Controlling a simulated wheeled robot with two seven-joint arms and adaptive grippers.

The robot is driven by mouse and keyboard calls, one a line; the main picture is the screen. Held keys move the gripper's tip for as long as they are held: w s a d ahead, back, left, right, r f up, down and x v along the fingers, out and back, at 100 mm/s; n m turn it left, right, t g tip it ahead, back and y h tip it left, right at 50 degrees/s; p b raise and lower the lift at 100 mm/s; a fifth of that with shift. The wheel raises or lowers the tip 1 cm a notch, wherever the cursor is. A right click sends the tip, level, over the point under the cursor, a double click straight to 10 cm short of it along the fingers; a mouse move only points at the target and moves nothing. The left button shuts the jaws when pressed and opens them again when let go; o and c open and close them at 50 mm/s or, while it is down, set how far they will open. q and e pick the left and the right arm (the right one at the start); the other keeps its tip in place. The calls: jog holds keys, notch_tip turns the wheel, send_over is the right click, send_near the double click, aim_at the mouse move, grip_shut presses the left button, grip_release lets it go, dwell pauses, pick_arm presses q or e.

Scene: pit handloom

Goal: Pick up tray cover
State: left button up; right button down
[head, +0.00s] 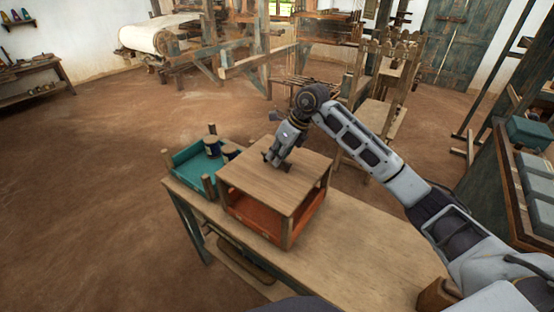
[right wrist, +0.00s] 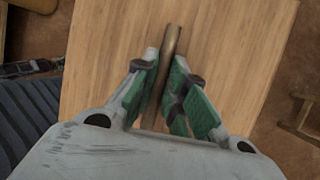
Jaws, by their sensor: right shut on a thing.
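The tray cover (head: 270,186) is a flat wooden board lying level on top of an orange tray (head: 258,217) with wooden corner posts. In the right wrist view the cover (right wrist: 225,60) fills most of the picture, with a brown bar handle (right wrist: 171,45) on it. My right gripper (head: 277,160) comes down from above onto the middle of the cover. In the right wrist view the green-padded fingers of my right gripper (right wrist: 166,85) are shut on the bar handle, one on each side. My left gripper is not in view.
A teal tray (head: 195,162) with a dark spool (head: 211,145) stands left of the covered tray on the wooden table (head: 345,250). A wooden loom frame (head: 385,85) stands behind. Shelving with teal boxes (head: 530,133) is at right.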

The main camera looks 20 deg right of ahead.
jog(key=shift+r, duration=0.55)
notch_tip(320, 180, up, 6)
jog(key=shift+f, duration=0.1)
jog(key=shift+r, duration=0.65)
jog(key=shift+r+b, duration=0.3)
jog(key=shift+r, duration=0.1)
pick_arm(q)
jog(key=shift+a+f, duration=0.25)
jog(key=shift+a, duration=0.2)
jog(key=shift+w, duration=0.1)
